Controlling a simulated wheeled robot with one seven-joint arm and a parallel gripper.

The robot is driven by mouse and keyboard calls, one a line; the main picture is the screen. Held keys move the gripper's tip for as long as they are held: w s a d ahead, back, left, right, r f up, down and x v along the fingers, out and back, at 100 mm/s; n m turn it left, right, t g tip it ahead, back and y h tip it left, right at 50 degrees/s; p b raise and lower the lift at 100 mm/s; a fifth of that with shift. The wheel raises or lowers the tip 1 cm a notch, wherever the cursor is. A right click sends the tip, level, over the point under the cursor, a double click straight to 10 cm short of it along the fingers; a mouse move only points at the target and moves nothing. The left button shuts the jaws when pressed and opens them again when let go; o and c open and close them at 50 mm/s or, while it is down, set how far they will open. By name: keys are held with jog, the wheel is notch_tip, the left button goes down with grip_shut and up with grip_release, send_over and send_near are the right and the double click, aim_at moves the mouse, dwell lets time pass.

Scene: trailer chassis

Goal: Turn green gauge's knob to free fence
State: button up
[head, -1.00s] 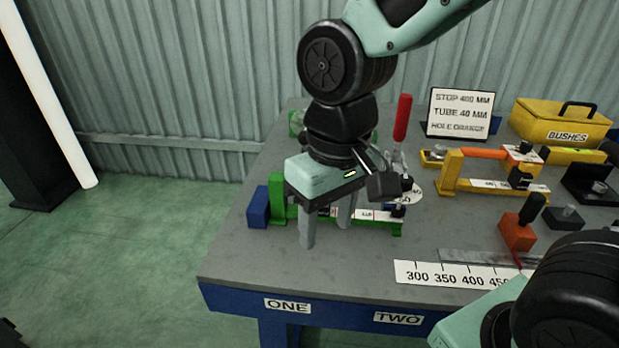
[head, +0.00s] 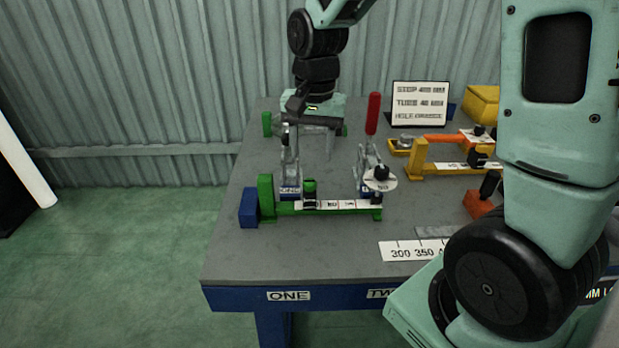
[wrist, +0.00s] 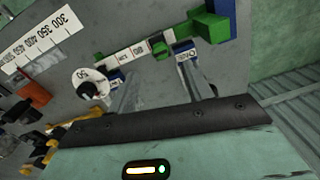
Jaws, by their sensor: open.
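The green gauge (head: 265,195) stands near the table's left end, with a scale strip along its green rail. It also shows in the wrist view (wrist: 130,47). On the rail sits a small green-and-black piece (head: 310,194), seen as a green cylinder in the wrist view (wrist: 160,48). A black knob (head: 381,174) on a white disc is at the rail's right end; it also shows in the wrist view (wrist: 88,87). Which piece is the fence is unclear. My gripper (head: 312,150) is open and empty, behind the rail, pointing down, apart from both pieces.
A red-handled clamp (head: 373,113) stands upright behind the disc. A blue block (head: 248,208) adjoins the gauge's left end. The yellow gauge (head: 417,158) and sign (head: 420,103) are right. The front-left tabletop is clear.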

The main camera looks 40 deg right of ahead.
aim_at(310, 181)
notch_tip(310, 181, down, 8)
jog(key=shift+a+r+b, duration=0.1)
jog(key=shift+r+b, duration=0.05)
jog(key=shift+b, duration=0.15)
jog(key=shift+c, duration=0.2)
jog(key=c, duration=0.9)
